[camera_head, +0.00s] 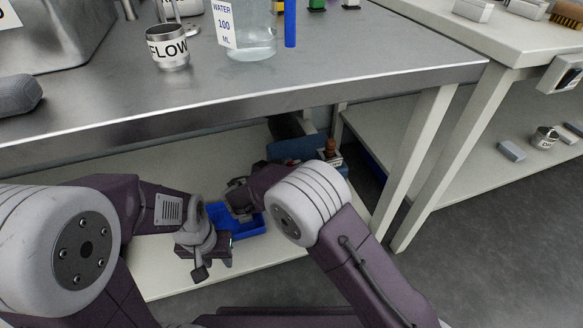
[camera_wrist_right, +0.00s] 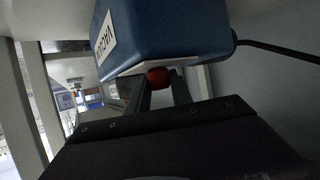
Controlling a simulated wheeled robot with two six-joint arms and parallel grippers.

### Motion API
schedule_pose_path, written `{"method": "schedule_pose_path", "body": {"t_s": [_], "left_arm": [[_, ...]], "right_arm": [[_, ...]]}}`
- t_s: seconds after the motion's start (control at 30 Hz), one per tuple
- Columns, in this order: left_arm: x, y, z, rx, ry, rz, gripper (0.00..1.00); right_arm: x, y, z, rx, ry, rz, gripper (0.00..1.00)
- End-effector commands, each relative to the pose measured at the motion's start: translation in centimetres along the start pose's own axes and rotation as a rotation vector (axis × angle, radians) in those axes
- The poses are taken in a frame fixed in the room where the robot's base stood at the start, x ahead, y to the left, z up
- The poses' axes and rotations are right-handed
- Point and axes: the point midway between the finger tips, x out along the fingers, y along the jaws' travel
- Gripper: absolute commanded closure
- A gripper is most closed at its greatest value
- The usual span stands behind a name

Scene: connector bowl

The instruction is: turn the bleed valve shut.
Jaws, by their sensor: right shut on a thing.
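The blue vacuum pump (camera_wrist_right: 175,35), with a white label reading VACUUM, fills the top of the right wrist view. In the head view, a blue body (camera_head: 290,150) on the lower shelf, partly hidden, looks like the same pump. A red knob (camera_wrist_right: 158,77), apparently the bleed valve, sits at the pump's lower edge. My right gripper (camera_wrist_right: 161,84) is shut on this knob, one finger on each side. Its fingertips are hidden in the head view. My left gripper (camera_head: 201,270) is low over the shelf's front, apart from the pump; its jaw opening is unclear.
A blue tray (camera_head: 250,232) lies on the lower shelf (camera_head: 160,285) between my arms. The steel tabletop (camera_head: 330,60) overhangs the shelf, and a pale table leg (camera_head: 420,150) stands to the right. A dark cable (camera_wrist_right: 280,52) leaves the pump.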

Motion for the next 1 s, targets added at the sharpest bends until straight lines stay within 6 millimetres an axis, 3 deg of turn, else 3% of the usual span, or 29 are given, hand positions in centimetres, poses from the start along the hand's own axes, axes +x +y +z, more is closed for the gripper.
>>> {"method": "schedule_pose_path", "body": {"t_s": [0.1, 0.3, 1.0], "left_arm": [[2.4, -0.1, 0.2, 0.000, 0.000, 0.000, 0.64], [4.9, -0.1, 0.5, 0.000, 0.000, 0.000, 0.64], [5.0, -0.1, 0.5, 0.000, 0.000, 0.000, 0.64]], "right_arm": [[0.3, 0.2, 0.6, -0.023, 0.003, -0.058, 1.00], [0.3, 0.2, 0.4, -0.084, 0.003, -0.206, 1.00], [0.1, 0.3, 0.0, -0.263, 0.000, -0.633, 1.00]]}}
